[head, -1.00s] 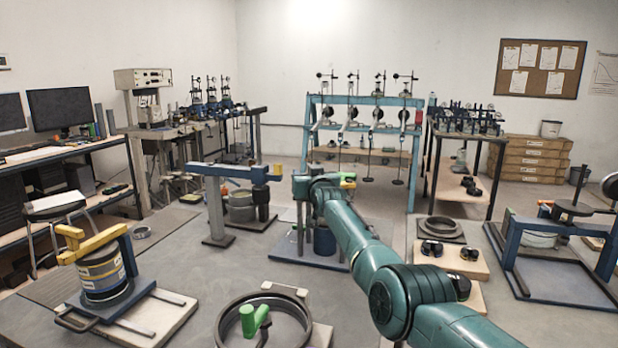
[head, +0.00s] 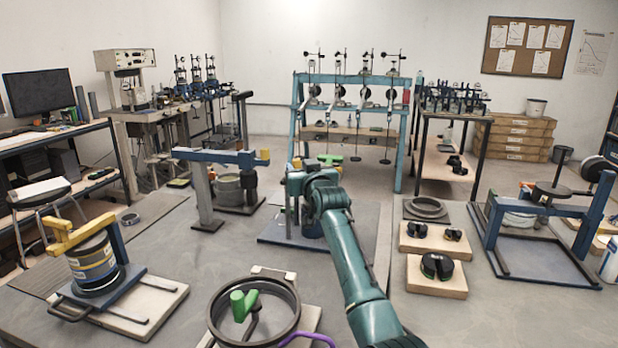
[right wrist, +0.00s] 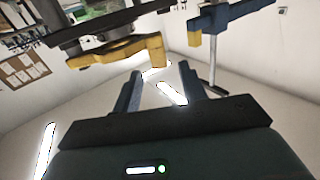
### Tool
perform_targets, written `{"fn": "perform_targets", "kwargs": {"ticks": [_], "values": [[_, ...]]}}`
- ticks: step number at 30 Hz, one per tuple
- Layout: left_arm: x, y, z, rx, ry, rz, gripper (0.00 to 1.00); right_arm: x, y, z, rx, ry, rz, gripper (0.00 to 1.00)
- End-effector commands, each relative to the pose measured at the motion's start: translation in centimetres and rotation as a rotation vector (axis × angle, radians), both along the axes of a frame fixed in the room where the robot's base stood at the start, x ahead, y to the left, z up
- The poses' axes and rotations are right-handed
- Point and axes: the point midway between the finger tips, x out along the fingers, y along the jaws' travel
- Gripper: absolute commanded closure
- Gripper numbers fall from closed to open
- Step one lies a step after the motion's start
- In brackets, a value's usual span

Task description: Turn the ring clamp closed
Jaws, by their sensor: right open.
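Which fixture is the ring clamp is not certain from the frames. A dark open ring (head: 292,318) with a green lever (head: 243,303) stands at the bottom middle of the head view. My right gripper (head: 298,176) is at the middle stand, its fingers mostly hidden by my teal wrist. In the right wrist view, which is upside down, the gripper (right wrist: 160,80) is open, with nothing between its fingers. A yellow bar (right wrist: 118,53) beside a dark round body lies just beyond the fingertips, apparently not between them. My left gripper is not in view.
A blue beam (head: 215,156) on a post stands left of the middle stand. A yellow-levered canister (head: 92,262) is at the front left. Wooden blocks with dark clamps (head: 436,266) and a blue frame (head: 540,262) stand right. A purple handle (head: 308,338) shows at the bottom edge.

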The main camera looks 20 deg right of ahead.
Motion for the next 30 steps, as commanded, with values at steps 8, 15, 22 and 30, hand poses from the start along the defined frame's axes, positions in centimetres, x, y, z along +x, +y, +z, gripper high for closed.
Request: {"fn": "perform_targets", "kwargs": {"ticks": [8,15,22,30], "values": [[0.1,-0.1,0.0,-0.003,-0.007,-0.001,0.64,-3.8,0.3,-0.1,0.0,-0.001,0.0,0.58],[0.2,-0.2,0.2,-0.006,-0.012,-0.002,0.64,-5.6,0.4,0.0,0.0,0.0,0.0,0.58],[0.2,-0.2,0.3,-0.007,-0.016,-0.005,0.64,-5.9,0.4,0.0,0.001,0.0,0.0,0.58],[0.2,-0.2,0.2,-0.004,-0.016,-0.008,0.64,-6.0,-0.2,0.0,-0.017,-0.005,-0.004,0.71]]}}
